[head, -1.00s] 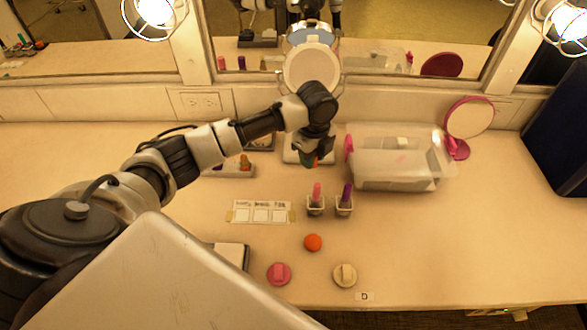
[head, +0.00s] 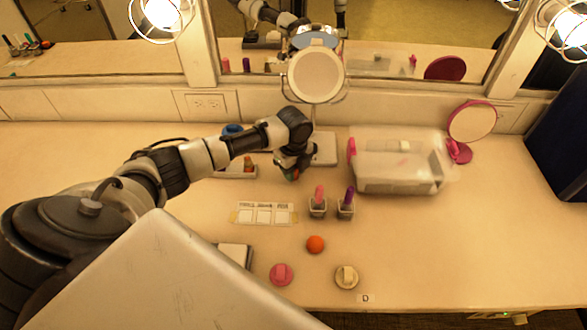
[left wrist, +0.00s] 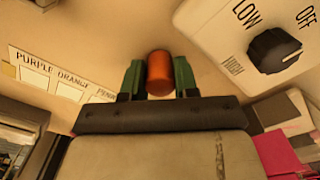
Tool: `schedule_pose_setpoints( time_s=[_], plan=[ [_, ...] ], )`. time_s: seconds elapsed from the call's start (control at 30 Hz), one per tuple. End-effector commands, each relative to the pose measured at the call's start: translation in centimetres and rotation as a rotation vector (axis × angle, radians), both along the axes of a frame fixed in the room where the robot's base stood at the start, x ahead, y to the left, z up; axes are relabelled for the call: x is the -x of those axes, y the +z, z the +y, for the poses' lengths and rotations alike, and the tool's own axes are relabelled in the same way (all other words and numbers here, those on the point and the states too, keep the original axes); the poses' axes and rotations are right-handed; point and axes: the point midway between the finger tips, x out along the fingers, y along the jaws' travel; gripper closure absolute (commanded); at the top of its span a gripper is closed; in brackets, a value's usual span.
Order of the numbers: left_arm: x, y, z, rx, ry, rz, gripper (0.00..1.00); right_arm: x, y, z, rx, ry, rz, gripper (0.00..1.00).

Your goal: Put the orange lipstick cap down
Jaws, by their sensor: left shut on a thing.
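My left gripper (head: 290,174) is over the counter, in front of the round mirror's base. In the left wrist view its two green-sided fingers (left wrist: 160,80) are shut on the orange lipstick cap (left wrist: 160,72), a small orange cylinder. In the head view the cap is mostly hidden by the gripper. A white card (head: 265,213) with three squares lies nearer the front, left of the gripper. It also shows in the left wrist view (left wrist: 68,90), reading PURPLE, ORANGE and a partly cut-off third word. My right gripper is not in view.
A pink lipstick (head: 319,195) and a purple lipstick (head: 348,196) stand in small holders. A clear box (head: 400,175) stands right. The front right counter is clear.

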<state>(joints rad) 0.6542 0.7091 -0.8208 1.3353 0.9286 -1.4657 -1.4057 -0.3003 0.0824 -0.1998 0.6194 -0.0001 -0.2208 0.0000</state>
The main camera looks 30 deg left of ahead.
Motion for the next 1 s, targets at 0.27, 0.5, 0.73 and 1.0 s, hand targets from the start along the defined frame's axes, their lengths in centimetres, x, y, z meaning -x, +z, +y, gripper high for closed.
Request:
schedule_pose_setpoints(
  time_s=[0.27, 0.5, 0.73, 1.0],
  plan=[
    [0.0, -0.3, 0.0, 0.000, 0.000, 0.000, 0.47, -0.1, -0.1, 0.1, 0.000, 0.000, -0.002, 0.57],
    [0.0, -0.3, 0.0, 0.000, 0.000, 0.000, 0.45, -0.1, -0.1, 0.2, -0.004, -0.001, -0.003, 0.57],
    [-0.1, 1.6, 0.1, 0.000, 0.000, -0.003, 0.45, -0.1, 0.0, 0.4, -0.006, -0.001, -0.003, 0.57],
    [-0.1, 7.4, 0.0, 0.000, -0.001, -0.004, 0.45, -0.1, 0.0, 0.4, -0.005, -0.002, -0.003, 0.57]
  ],
)
